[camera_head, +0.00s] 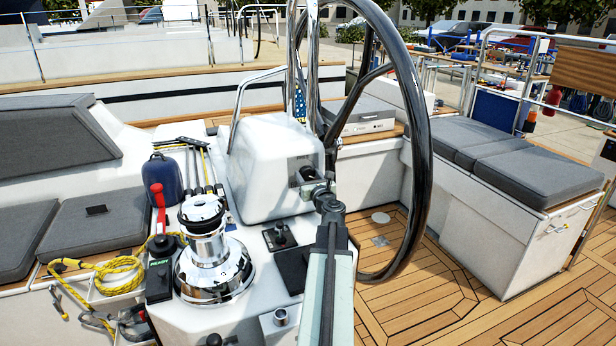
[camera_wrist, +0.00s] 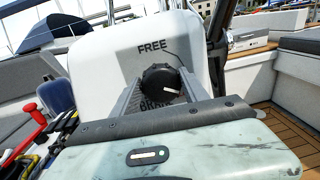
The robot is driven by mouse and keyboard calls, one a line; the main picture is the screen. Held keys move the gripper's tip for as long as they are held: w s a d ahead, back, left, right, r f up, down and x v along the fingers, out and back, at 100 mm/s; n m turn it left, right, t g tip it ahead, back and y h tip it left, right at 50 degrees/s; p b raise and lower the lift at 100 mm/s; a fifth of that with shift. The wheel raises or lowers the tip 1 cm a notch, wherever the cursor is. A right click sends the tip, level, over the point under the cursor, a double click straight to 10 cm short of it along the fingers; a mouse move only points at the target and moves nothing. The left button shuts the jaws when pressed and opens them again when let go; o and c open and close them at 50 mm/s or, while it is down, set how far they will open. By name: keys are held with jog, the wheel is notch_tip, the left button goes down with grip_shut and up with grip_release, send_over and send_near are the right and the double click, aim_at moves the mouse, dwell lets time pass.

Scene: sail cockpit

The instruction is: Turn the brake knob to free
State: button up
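The brake knob (camera_wrist: 162,80) is round and black, on the face of the white pedestal. In the wrist view, FREE is printed above it and BRAKE below, the latter partly hidden. Its white mark points right and slightly down, at neither word. My gripper (camera_wrist: 163,84) has one finger to the left of the knob and one to the right, close to its sides. I cannot tell whether they touch it.
The large black steering wheel (camera_head: 420,150) rises close to the right of my arm. A chrome winch (camera_head: 213,265), a red-handled lever (camera_head: 158,205) and a small black lever panel (camera_head: 279,237) stand to the left. Open teak floor (camera_head: 420,275) lies to the right.

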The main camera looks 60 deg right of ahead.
jog(key=shift+n, duration=0.3)
jog(key=n, duration=0.5)
jog(key=shift+f+n+t+y+b, duration=0.15)
jog(key=shift+n+t+y+b, duration=0.15)
jog(key=shift+n+t+b, duration=0.1)
jog(key=n, duration=0.7)
jog(key=shift+a+t+y, duration=0.1)
jog(key=shift+t+y, duration=0.2)
jog(key=shift+y, duration=0.1)
jog(key=n+y, duration=0.1)
jog(key=n, duration=0.6)
jog(key=shift+f+p, duration=0.15)
jog(key=shift+p, duration=0.15)
jog(key=n+p, duration=0.1)
jog(key=n, duration=0.4)
jog(key=shift+s+f+n+y, duration=0.1)
jog(key=shift+n+y, duration=0.2)
jog(key=shift+y, duration=0.1)
jog(key=o, duration=1.3)
jog(key=shift+o, duration=0.2)
